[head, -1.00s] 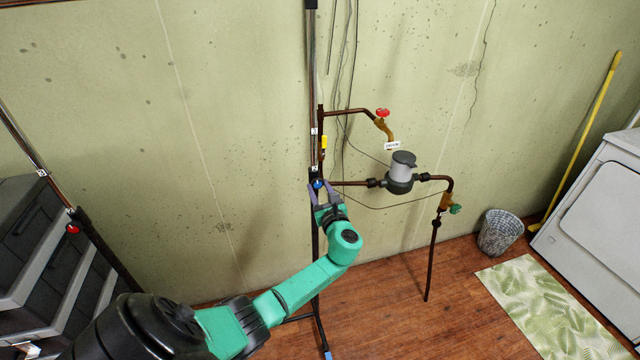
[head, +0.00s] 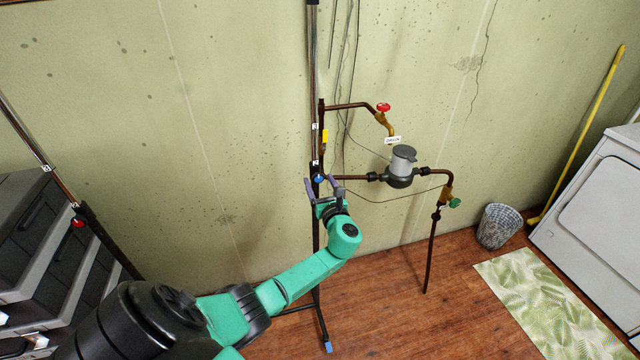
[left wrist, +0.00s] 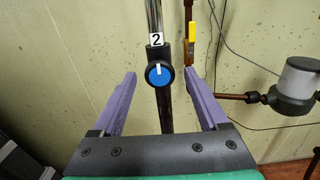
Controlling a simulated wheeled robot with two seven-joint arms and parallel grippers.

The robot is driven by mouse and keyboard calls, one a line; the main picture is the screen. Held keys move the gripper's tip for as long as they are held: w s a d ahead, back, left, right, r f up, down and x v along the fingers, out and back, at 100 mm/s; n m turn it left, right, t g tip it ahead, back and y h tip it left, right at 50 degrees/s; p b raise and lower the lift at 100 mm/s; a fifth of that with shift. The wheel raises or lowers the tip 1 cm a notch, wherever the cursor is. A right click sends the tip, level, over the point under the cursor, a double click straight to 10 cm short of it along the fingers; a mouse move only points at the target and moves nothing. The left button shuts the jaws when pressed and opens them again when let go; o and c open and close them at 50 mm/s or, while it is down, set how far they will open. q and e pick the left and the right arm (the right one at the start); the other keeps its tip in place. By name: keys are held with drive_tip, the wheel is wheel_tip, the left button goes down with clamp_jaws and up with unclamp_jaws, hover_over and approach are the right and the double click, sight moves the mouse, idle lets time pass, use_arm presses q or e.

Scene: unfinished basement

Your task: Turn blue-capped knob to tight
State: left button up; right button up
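The blue-capped knob (head: 318,179) sits on the upright stand pole at centre in the head view. In the left wrist view, the blue-capped knob (left wrist: 159,74) is a round black knob with a blue face and a white pointer line, pointing nearly straight up. A white label "2" is above it. My left gripper (head: 322,182) is open, its purple fingers (left wrist: 160,85) on either side of the knob with clear gaps, not touching it. My right gripper is not in view.
Copper pipes carry a red-handled tap (head: 383,107), a grey meter (head: 402,162) and a green-handled tap (head: 454,202) to the right. A yellow lever (left wrist: 192,50) is close to the right finger. A second pole with a red knob (head: 77,222) stands left, by dark drawers.

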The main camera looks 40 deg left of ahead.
use_arm(q)
drive_tip(key=shift+s+d+f, duration=0.1)
drive_tip(key=shift+s+d, duration=0.05)
drive_tip(key=shift+d, duration=0.1)
drive_tip(key=b+v, duration=0.2)
drive_tip(key=v, duration=1.2)
